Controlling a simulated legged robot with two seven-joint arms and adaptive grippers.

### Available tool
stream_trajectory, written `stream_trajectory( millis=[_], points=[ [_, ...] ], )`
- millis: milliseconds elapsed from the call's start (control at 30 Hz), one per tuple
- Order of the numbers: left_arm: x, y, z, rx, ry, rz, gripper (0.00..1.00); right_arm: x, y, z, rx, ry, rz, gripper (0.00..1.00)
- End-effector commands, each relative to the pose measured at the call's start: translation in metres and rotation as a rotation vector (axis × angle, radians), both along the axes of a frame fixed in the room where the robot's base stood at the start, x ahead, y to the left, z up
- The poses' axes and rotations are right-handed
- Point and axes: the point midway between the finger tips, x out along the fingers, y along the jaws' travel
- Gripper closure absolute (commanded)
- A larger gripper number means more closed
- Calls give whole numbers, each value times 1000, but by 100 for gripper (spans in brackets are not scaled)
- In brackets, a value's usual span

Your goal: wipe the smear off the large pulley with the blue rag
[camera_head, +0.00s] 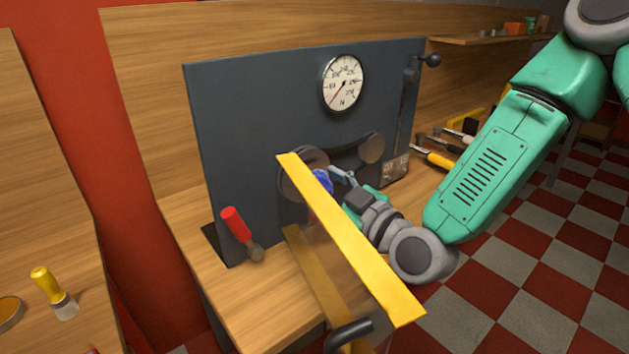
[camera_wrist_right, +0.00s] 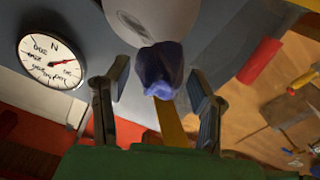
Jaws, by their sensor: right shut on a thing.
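The large pulley (camera_head: 290,184) is a dark round disc low on the grey panel, partly hidden behind a yellow-edged guard. In the right wrist view its pale face (camera_wrist_right: 170,18) fills the top, with a dark smear (camera_wrist_right: 132,24) left of its middle. My right gripper (camera_head: 332,178) is shut on the bunched blue rag (camera_head: 323,181), which also shows between the fingers in the right wrist view (camera_wrist_right: 158,72). The rag overlaps the lower part of the pulley face; I cannot tell if it presses on it. My left gripper is not in view.
The yellow-edged clear guard (camera_head: 350,236) stands out from the panel, close beside my right gripper. A dial gauge (camera_head: 343,83) and a small pulley (camera_head: 371,148) are on the panel (camera_head: 260,110). A red-handled tool (camera_head: 240,232) is at lower left. Several tools lie at right.

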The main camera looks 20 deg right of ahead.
Motion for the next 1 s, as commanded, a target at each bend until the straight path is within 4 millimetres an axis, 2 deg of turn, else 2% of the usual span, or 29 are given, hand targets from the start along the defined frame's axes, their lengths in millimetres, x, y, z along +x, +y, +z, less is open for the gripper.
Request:
stream_trajectory(
  millis=[433, 767, 1000],
  points=[
    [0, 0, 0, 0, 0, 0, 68, -5, -2, 0, 0, -1, 0, 96],
    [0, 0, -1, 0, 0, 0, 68, -29, -10, 0, 0, -1, 0, 96],
    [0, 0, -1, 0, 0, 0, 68, -31, -11, 0, 0, -1, -1, 96]
  ],
)
